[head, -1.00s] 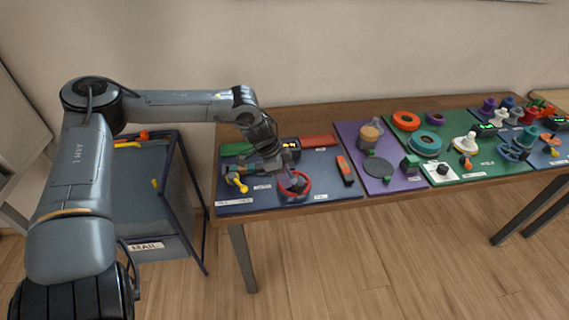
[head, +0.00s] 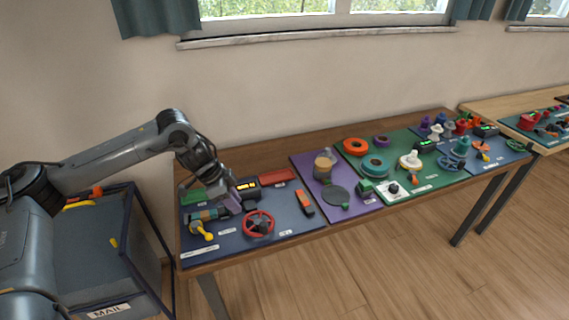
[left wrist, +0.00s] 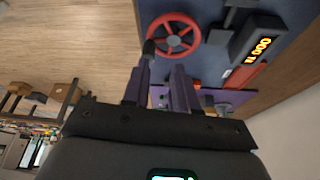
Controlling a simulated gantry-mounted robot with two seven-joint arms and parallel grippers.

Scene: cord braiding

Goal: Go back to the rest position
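My left gripper (head: 236,206) is above the blue panel (head: 280,232) at the left end of the table, up and left of the red handwheel (head: 258,222) and apart from it. In the left wrist view its two purple fingers (left wrist: 161,72) have a gap between them with nothing held. The red handwheel also shows in the left wrist view (left wrist: 173,36), beyond the fingertips. My right gripper is in neither view.
The panel also carries a lit display box (head: 250,188), a yellow-handled lever (head: 203,232) and an orange-black switch (head: 305,202). A purple mat (head: 350,211) and a green mat (head: 430,180) with several parts lie to the right. A bin labelled MAIL (head: 110,308) stands left of the table.

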